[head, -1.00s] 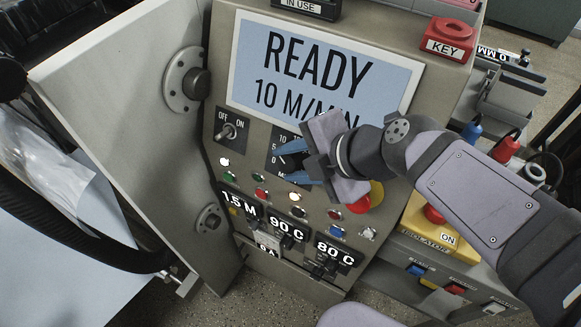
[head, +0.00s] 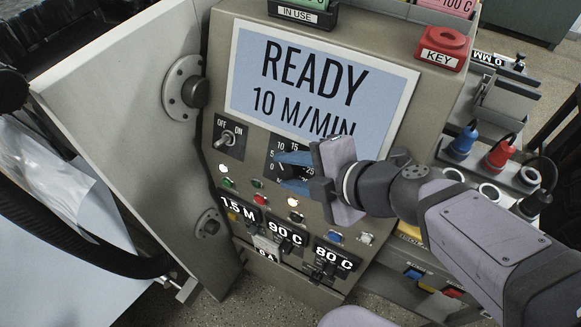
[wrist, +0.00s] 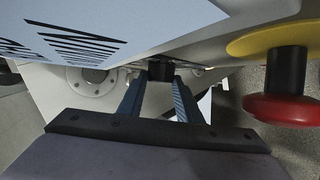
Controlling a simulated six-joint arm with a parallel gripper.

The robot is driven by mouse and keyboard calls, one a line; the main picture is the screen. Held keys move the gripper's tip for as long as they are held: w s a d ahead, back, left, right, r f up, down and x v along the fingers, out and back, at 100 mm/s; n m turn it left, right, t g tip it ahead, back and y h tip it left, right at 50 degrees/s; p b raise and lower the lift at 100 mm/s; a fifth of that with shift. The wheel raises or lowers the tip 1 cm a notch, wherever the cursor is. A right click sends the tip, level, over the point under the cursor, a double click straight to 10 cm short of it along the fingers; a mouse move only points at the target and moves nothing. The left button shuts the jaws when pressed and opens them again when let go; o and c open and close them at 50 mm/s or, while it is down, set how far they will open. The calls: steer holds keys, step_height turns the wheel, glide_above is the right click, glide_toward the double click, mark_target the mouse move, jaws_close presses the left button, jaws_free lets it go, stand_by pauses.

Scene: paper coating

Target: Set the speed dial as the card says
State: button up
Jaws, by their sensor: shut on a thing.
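The speed dial's dark plate (head: 272,146), with printed numbers, is on the grey machine front below the screen. My gripper (head: 281,170) has its blue fingers at this dial, shut on the dark knob, which they mostly hide in the head view. In the wrist view, the knob (wrist: 161,70) shows as a black shape between the tips of my gripper (wrist: 160,74). The pointer's setting is hidden. The screen (head: 300,85) reads READY and 10 M/MIN. A holder marked IN USE (head: 300,15) is on top, with cards cut off by the frame edge; I cannot read a speed there.
An ON/OFF toggle (head: 226,141) is left of the dial. Several small lamps and buttons, and tags reading 1.5 M, 90 C (head: 285,235) and 80 C, are below. A red KEY block (head: 443,47) is at upper right. An open door (head: 120,95) stands at left.

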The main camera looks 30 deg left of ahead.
mark_target(290, 176)
steer(key=o, duration=1)
steer(key=shift+o, duration=0.2)
steer(key=shift+r, duration=0.1)
step_height(290, 176, up, 10)
steer(key=p, duration=1)
